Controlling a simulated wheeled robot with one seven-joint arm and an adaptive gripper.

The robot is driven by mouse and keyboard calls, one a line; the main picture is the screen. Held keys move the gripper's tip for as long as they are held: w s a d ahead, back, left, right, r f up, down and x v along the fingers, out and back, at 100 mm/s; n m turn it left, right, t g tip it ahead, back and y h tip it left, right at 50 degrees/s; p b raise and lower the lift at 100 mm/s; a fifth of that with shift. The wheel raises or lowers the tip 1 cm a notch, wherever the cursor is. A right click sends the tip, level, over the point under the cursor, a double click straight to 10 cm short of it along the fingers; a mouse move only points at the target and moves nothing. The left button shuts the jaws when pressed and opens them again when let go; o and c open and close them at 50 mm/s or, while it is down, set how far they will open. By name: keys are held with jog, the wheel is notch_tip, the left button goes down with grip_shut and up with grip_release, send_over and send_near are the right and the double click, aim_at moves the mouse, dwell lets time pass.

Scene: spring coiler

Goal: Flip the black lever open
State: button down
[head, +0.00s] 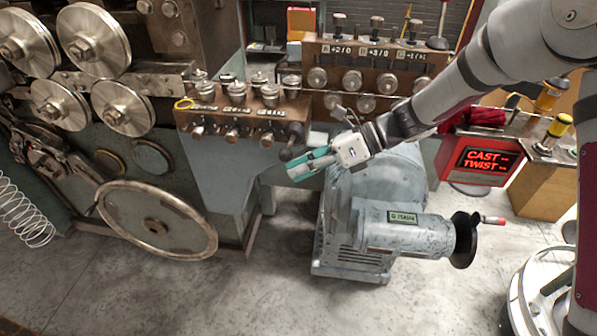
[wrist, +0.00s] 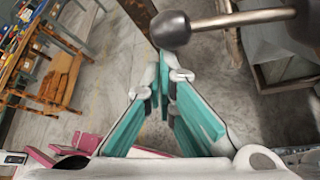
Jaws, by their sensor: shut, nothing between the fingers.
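A lever with a dark ball knob (head: 286,154) sticks out at the right end of the brown valve block in the head view. In the wrist view its dark knob (wrist: 171,30) and pale metal rod (wrist: 240,18) cross the top, with a second dark rounded part (wrist: 307,18) at the right edge. My gripper (head: 291,168), with teal finger pads, is just below and right of the knob in the head view. In the wrist view my gripper (wrist: 167,75) has its fingertips together and empty, close under the knob. I cannot tell whether they touch it.
The brown valve block (head: 245,113) and the machine's grey slanted housing (head: 225,165) stand beside the lever. A grey motor (head: 405,232) with a black disc is below my arm. A red display box (head: 487,158) stands at right. Grey floor (head: 200,290) lies open in front.

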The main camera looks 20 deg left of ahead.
jog(key=shift+w+r+p, duration=0.15)
jog(key=shift+r+p, duration=0.2)
jog(key=shift+r, duration=0.6)
